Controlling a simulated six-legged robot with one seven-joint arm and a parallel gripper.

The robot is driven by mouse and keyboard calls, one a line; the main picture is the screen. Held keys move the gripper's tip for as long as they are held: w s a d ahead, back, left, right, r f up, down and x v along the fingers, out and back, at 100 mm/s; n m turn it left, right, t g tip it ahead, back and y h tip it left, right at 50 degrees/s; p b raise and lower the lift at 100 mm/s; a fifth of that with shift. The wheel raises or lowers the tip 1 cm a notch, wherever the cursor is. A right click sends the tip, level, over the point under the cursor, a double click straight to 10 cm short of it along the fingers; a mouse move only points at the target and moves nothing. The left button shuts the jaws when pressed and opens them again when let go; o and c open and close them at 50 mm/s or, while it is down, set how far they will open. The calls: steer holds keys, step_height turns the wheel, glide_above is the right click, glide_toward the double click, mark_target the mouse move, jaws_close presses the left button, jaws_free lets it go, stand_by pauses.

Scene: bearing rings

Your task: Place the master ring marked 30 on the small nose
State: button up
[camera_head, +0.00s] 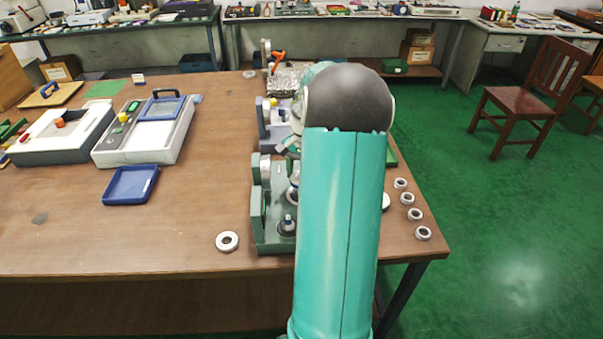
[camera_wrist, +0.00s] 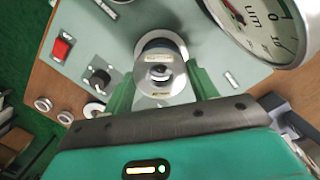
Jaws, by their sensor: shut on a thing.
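My gripper (camera_wrist: 161,82) is shut on a silver ring (camera_wrist: 158,92) with a small label on its face. The number on it is too small to read. The ring is in line with the small nose (camera_wrist: 162,44), a round spindle on the grey-green gauge stand (camera_wrist: 110,48). The nose's end shows at the ring's hole. I cannot tell whether the ring is around the nose or just in front of it. In the head view my arm hides the gripper and the held ring; part of the gauge stand (camera_head: 262,232) shows left of my arm.
A round dial (camera_wrist: 270,22) stands close right of the nose. In the head view several loose rings (camera_head: 414,214) lie along the table's right edge, and one ring (camera_head: 227,241) lies left of the stand. A blue tray (camera_head: 130,185) is farther left. The front-left table is clear.

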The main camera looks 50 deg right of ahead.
steer(key=shift+f, duration=2.35)
steer(key=o, duration=1.4)
steer(key=shift+c, duration=0.2)
step_height(320, 180, up, 14)
steer(key=d, duration=0.1)
steer(key=shift+d, duration=0.35)
steer(key=shift+w+f, duration=0.1)
steer(key=shift+f, duration=0.05)
